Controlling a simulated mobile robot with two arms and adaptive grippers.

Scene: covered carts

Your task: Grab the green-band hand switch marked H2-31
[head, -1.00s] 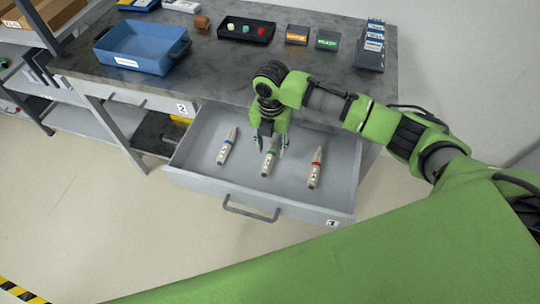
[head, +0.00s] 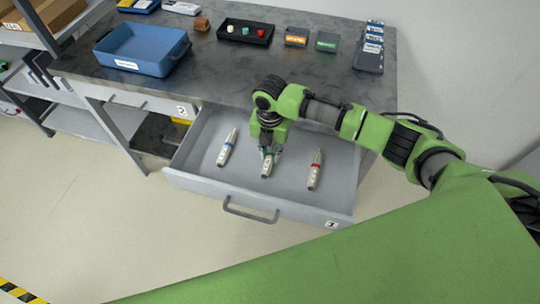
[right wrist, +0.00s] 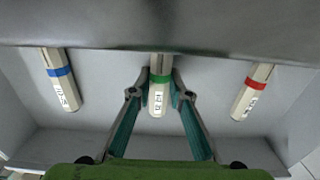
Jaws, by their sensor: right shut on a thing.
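The green-band hand switch (head: 266,170) is a pale stick with a green band, lying in the open drawer between two others. It also shows in the right wrist view (right wrist: 158,99), where its small label is hard to read. My right gripper (head: 268,151) reaches down into the drawer and is shut on this switch near the green band. In the right wrist view its two fingertips (right wrist: 160,82) press on either side of it. The switch's far end is partly hidden by the gripper. My left gripper is not in view.
A blue-band switch (head: 227,148) lies to the left and a red-band switch (head: 315,170) to the right, both apart from the gripper. The drawer (head: 210,186) has walls all round. A blue bin (head: 140,66) and small boxes stand on the worktop (head: 220,75).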

